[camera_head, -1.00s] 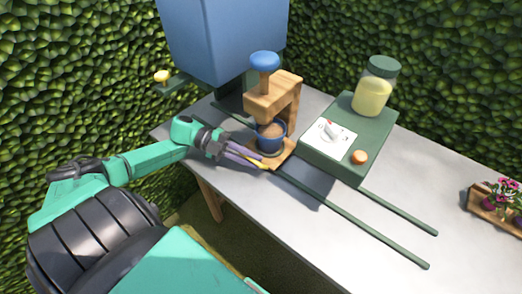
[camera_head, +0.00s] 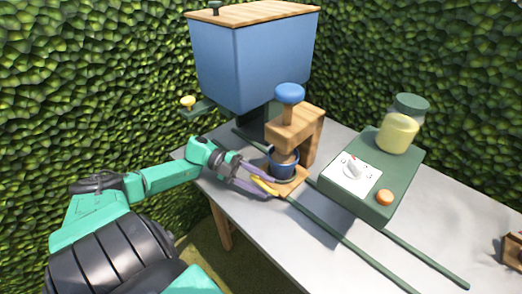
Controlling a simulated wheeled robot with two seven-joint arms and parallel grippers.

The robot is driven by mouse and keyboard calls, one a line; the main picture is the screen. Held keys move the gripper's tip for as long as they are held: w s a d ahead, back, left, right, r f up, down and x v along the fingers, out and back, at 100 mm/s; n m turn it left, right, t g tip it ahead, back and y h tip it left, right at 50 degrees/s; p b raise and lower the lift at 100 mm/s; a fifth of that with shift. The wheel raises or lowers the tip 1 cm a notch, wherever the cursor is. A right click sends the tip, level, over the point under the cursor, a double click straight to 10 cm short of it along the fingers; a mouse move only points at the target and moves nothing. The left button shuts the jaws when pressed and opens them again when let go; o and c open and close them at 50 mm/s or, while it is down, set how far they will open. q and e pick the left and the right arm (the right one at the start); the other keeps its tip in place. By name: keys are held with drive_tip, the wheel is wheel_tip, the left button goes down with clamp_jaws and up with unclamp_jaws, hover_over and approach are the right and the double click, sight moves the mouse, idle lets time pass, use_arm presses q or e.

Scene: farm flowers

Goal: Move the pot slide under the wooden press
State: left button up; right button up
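The wooden press (camera_head: 308,128) with its blue knob (camera_head: 290,93) stands on the table. A dark blue pot with brown filling (camera_head: 283,163) sits beneath the press arm. The pot rests on a flat wooden slide (camera_head: 292,186), whose front edge sticks out toward me. My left gripper (camera_head: 268,188) is at the front left edge of this slide, its two purple fingers spread apart. A yellow piece shows between the fingertips; I cannot tell whether it is a finger pad or a handle. Whether the fingers touch the slide is unclear. My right gripper is not in view.
A green box with a white dial panel (camera_head: 352,174), an orange button (camera_head: 384,197) and a yellow jar (camera_head: 398,134) stands right of the press. Green rails (camera_head: 345,243) run along the grey table (camera_head: 440,215). A blue hopper (camera_head: 255,62) stands behind. Hedges enclose the back.

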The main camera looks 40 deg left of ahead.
use_arm(q)
drive_tip(key=b+v, duration=0.1)
drive_tip(key=v, duration=0.4)
drive_tip(key=b+v, duration=0.1)
drive_tip(key=v, duration=0.2)
drive_tip(key=shift+a+f+b, duration=0.25)
drive_tip(key=shift+f+b, duration=0.05)
drive_tip(key=shift+b, duration=0.05)
drive_tip(key=b+v, duration=0.3)
drive_tip(key=v, duration=0.2)
drive_tip(key=shift+a+b, duration=0.2)
drive_tip(key=shift+b, duration=0.1)
drive_tip(key=shift+s+a+r, duration=0.1)
drive_tip(key=shift+a+r, duration=0.05)
drive_tip(key=shift+a, duration=0.15)
drive_tip(key=shift+r, duration=0.25)
drive_tip(key=shift+s, duration=0.1)
